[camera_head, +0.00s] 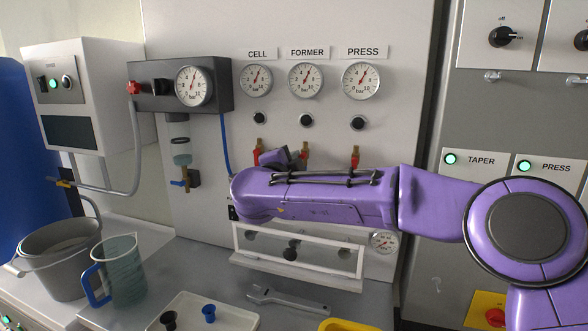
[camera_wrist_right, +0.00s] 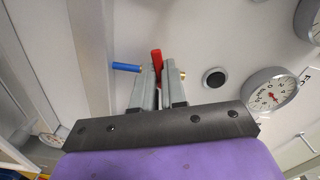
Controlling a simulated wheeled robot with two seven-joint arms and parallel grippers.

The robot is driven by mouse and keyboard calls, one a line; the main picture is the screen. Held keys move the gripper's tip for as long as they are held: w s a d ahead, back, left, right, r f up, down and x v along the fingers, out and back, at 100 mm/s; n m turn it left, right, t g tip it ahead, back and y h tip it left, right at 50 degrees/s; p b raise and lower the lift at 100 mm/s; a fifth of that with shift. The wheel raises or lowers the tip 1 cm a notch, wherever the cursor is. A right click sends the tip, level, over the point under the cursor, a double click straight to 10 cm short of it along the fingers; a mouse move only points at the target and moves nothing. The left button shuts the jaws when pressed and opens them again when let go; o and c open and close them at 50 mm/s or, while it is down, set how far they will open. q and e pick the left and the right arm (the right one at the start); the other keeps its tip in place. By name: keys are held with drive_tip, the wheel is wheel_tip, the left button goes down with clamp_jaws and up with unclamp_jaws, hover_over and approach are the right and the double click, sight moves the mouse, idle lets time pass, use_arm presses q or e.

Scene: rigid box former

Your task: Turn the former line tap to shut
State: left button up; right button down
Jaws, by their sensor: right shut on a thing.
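The former line tap (camera_head: 304,152) is a small red-handled tap on the wall panel, below the FORMER gauge (camera_head: 305,80) and a black knob. My right gripper (camera_head: 294,160) reaches it from the left, partly hidden behind my purple arm. In the right wrist view, the fingers of my right gripper (camera_wrist_right: 158,85) are shut on the red handle (camera_wrist_right: 156,62). The handle appears to lie across the line of the blue tube (camera_wrist_right: 126,67) and the brass end (camera_wrist_right: 182,75). My left gripper is not in view.
The red-handled cell tap (camera_head: 257,152) and press tap (camera_head: 355,157) stand on either side. A white-framed shelf (camera_head: 300,267) is below my arm. A wrench (camera_head: 288,300), a jug (camera_head: 121,272) and a bucket (camera_head: 62,262) are on the bench.

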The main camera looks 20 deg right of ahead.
drive_tip(key=shift+a+r+m+b, duration=0.15)
drive_tip(key=shift+m+b, duration=0.85)
drive_tip(key=shift+m, duration=1.1)
drive_tip(key=shift+r, duration=0.1)
drive_tip(key=c, duration=1.2)
unclamp_jaws()
drive_tip(key=b+v, duration=0.2)
drive_tip(key=v, duration=0.8)
drive_tip(key=shift+s+a, duration=0.15)
drive_tip(key=shift+s, duration=0.05)
